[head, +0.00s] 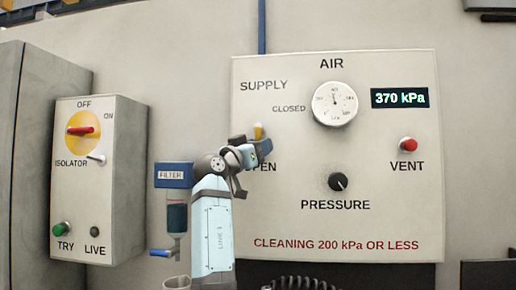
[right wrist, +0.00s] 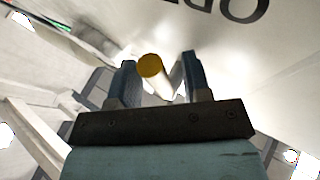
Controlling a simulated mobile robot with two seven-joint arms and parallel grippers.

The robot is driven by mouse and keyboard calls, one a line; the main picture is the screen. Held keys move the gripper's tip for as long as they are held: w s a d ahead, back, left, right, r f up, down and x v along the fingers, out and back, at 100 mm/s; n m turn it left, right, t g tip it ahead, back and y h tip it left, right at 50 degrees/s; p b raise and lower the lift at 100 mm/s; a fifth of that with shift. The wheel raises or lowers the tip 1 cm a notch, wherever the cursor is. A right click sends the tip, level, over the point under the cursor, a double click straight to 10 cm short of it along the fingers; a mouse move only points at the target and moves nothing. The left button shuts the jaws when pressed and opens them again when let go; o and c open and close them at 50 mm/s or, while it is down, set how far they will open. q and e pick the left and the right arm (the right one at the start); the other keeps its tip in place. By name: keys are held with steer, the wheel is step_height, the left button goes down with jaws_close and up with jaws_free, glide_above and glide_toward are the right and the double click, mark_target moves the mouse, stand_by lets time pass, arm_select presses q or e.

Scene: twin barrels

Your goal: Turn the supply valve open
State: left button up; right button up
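The supply valve's handle (head: 258,131) shows its yellow end on the left side of the AIR panel, below the SUPPLY and CLOSED labels. Its body and the start of the OPEN label are hidden behind my right gripper (head: 258,149). In the right wrist view the handle's round yellow end (right wrist: 151,66) and pale shaft lie between the two blue fingers of the right gripper (right wrist: 158,72). The fingers are apart, with gaps visible beside the handle; I see no firm grip. My left gripper is in neither view.
The AIR panel (head: 390,215) also carries a gauge (head: 335,103), a 370 kPa display (head: 400,98), a red VENT button (head: 408,144) and a black PRESSURE knob (head: 338,181). A filter (head: 175,205) stands left of my arm. An isolator box (head: 105,180) is farther left.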

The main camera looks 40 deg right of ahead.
arm_select(q)
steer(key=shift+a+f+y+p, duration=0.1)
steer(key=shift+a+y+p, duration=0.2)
steer(key=shift+p, duration=0.6)
arm_select(e)
steer(key=v, duration=1.4)
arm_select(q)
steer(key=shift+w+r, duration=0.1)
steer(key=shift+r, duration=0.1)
arm_select(e)
steer(key=shift+d, duration=0.1)
